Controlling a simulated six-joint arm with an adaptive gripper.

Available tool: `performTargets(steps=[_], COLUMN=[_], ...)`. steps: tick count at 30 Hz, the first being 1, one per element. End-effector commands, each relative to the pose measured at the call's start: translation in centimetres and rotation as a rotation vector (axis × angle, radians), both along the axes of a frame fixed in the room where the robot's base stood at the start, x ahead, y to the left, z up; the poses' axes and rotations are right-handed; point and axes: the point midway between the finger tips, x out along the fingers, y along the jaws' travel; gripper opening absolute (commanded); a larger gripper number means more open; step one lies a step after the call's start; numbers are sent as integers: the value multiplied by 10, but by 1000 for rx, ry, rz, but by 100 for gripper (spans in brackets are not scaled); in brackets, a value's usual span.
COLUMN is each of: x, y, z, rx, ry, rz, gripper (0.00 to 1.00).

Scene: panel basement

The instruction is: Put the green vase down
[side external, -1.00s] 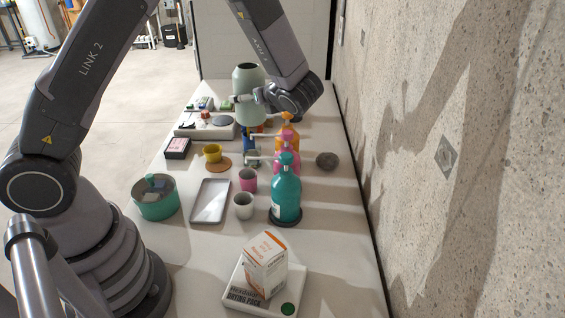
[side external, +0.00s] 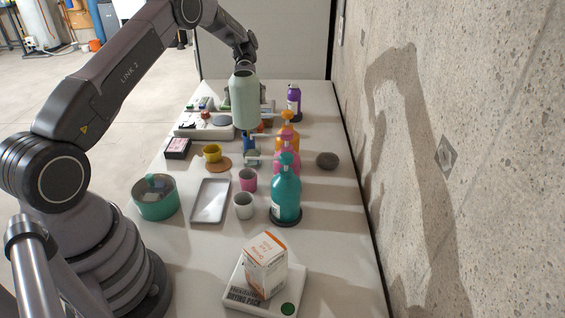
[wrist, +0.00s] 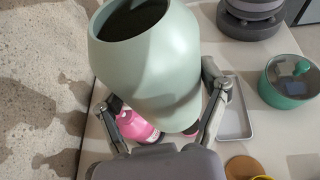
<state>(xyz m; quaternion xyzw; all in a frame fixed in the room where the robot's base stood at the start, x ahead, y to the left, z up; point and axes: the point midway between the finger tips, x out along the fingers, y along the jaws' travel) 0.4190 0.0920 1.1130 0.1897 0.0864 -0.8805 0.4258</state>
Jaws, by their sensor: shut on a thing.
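The pale green vase (side external: 244,101) hangs upright above the far part of the table in the side view. In the wrist view the vase (wrist: 150,50) fills the upper middle, its dark open mouth towards the top edge. My gripper (wrist: 162,92) is shut on the vase, one finger on each side of its body. In the side view the vase hides most of the gripper. The vase's base looks clear of the table, but the exact gap cannot be told.
Teal (side external: 286,193), pink (side external: 287,158) and orange bottles stand in a row near the wall, with a purple bottle (side external: 294,99) farther back.

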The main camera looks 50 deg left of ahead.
Motion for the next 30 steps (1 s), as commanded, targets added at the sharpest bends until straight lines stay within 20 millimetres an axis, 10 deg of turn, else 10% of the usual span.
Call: performTargets(steps=[8,15,30], x=[94,162,188], y=[45,69,81], z=[19,-47,-146], rx=[-27,-29,-30], ry=[14,17,12], rz=[742,1074,1235], gripper=[33,33,33])
